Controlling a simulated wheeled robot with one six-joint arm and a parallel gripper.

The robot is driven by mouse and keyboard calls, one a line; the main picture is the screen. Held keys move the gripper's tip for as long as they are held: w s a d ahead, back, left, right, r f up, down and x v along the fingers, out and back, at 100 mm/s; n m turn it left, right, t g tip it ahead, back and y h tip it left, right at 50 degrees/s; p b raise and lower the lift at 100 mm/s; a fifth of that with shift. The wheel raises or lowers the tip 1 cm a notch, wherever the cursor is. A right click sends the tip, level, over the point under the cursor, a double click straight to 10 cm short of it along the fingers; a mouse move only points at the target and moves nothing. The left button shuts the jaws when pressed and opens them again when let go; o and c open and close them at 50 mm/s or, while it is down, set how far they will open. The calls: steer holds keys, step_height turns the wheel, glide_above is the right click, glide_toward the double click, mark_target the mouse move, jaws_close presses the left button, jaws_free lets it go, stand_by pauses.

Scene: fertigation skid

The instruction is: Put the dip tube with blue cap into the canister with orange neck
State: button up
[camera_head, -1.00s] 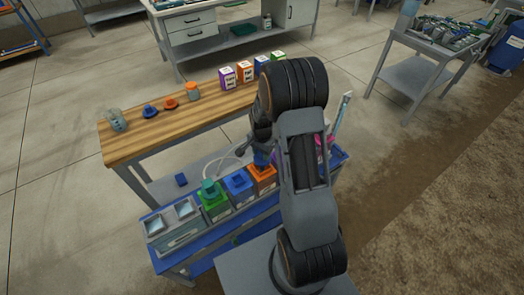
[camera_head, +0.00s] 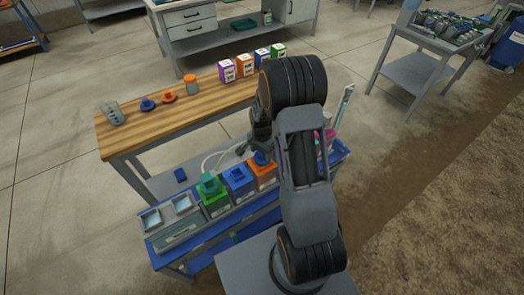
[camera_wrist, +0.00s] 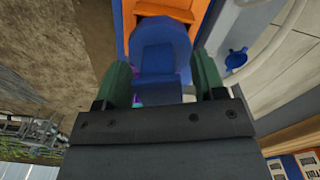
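The dip tube's blue cap (camera_wrist: 160,58) sits between my gripper's green fingertips (camera_wrist: 162,78) in the wrist view. Both fingertips appear to touch its sides, so my gripper looks shut on it. In the head view the blue cap (camera_head: 262,158) is at the top of the canister with orange neck (camera_head: 264,172), beside my gripper (camera_head: 258,146). The orange canister also shows behind the cap in the wrist view (camera_wrist: 204,14). The tube below the cap is hidden; I cannot tell whether the cap is fully seated.
A blue canister (camera_head: 238,180) and a green canister (camera_head: 213,198) stand left in the same row. A grey tray (camera_head: 174,232) lies beyond them. White hose (camera_head: 212,158) curves behind the row. The wooden bench (camera_head: 160,123) holds small caps, jars and boxes.

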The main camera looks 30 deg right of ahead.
steer(key=shift+o, duration=0.3)
steer(key=shift+r, duration=0.45)
step_height(320, 180, up, 13)
stand_by(0.8)
